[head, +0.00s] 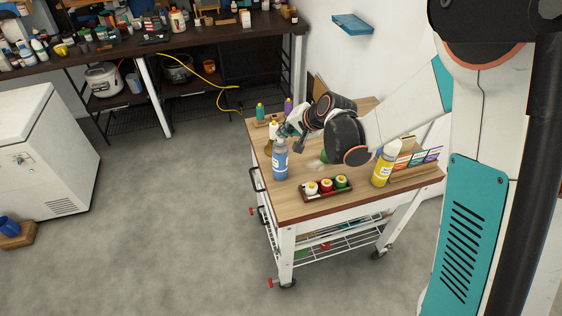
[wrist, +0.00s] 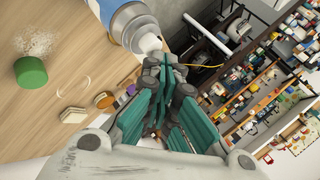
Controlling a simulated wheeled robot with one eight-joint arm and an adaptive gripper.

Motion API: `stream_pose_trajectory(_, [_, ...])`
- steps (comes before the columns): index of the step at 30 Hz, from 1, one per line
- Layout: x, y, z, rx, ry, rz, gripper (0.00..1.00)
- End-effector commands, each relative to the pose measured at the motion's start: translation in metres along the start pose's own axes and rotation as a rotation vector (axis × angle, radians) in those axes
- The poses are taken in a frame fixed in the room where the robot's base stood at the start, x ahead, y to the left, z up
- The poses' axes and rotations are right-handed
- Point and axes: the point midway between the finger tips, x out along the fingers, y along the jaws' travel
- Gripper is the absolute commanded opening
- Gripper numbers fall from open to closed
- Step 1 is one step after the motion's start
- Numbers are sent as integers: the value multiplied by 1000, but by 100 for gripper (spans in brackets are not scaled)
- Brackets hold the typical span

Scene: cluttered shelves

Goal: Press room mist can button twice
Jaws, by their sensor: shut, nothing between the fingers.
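A blue can with a pale grey top (head: 280,162) stands upright near the left edge of the wooden cart top; I take it as the room mist can, though its label is unreadable. In the wrist view the can (wrist: 122,18) shows its white button (wrist: 149,43) at the top. My gripper (head: 286,131) is shut and empty right at the can's top. In the wrist view its fingertips (wrist: 166,64) are together beside the white button; I cannot tell whether they touch it.
A yellow bottle (head: 384,168) stands at the cart's right. A dark tray (head: 327,194) with white, red and green-topped jars is at the front. Small bottles (head: 260,111) stand at the back left. The front left cart top is bare.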

Motion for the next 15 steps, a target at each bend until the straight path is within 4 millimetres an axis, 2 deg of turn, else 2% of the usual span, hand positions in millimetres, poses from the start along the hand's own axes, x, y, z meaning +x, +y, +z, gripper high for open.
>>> stream_pose_trajectory(8, [0, 0, 0, 0, 0, 0, 0])
stream_pose_trajectory(15, [-7, -7, -3, 0, 0, 0, 0])
